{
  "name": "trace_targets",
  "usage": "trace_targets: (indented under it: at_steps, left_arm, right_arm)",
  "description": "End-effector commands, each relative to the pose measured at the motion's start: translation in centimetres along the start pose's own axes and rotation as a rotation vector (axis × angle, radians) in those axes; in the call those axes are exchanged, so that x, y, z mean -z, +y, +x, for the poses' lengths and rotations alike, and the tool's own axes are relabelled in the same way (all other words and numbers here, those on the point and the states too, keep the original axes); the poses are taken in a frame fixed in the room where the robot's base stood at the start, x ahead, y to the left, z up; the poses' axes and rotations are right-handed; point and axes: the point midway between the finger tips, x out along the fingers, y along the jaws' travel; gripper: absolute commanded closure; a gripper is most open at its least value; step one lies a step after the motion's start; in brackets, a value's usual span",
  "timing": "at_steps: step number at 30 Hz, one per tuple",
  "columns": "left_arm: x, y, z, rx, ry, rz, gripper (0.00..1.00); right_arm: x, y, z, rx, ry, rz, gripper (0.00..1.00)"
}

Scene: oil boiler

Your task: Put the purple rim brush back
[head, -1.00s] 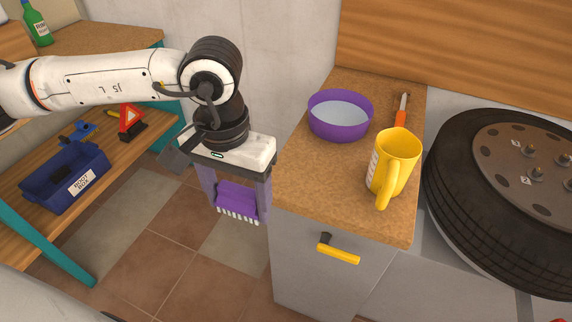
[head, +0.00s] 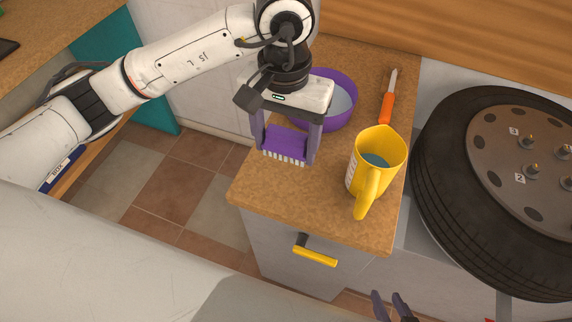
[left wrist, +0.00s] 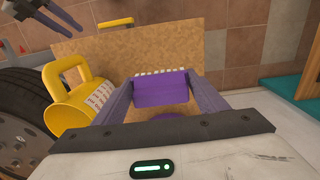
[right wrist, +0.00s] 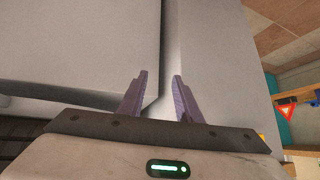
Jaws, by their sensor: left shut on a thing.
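The purple rim brush (head: 286,143), with pale bristles along its lower edge, is held in my left gripper (head: 288,142). The left gripper is shut on it, bristles downward, above the front left part of the wooden cabinet top. The left wrist view also shows the brush (left wrist: 161,90) between the two purple fingers. A purple bowl (head: 342,103) stands on the cabinet top behind the gripper, partly hidden by it. My right gripper (head: 393,305) shows at the bottom edge; in the right wrist view its fingers (right wrist: 160,95) stand apart with nothing between them.
A yellow measuring jug (head: 377,158) with liquid stands on the cabinet top (head: 290,205), right of the brush. A wheel (head: 490,180) is at the right. A yellow drawer handle (head: 315,256) is below the top.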

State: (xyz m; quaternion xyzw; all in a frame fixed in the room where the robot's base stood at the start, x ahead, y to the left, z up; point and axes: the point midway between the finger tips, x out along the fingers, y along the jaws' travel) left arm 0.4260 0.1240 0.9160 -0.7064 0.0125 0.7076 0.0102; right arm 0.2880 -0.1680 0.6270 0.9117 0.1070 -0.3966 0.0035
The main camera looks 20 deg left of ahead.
Motion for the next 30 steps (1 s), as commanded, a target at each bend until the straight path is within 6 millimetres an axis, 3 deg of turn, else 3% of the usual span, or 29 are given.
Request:
trace_targets:
  at_steps: [3, 16, 29, 30]
  left_arm:
    - [-0.1, -0.1, 2.2, 0.0, -0.004, -0.001, 0.55]
    - [-0.1, -0.1, 7.0, 0.001, -0.003, 0.001, 0.55]
    - [0.0, -0.1, 8.0, 0.0, 0.002, 0.003, 0.55]
    - [0.0, -0.1, 7.8, 0.0, 0.001, 0.003, 0.27]
  right_arm:
    - [0.5, 0.0, -0.2, -0.001, 0.007, 0.0, 0.69]
    - [1.9, 0.2, -0.3, -0.003, 0.024, -0.005, 0.69]
    - [1.0, 0.2, 0.1, -0.002, 0.016, -0.005, 0.69]
    - [1.1, 0.1, 0.0, -0.002, 0.014, -0.005, 0.69]
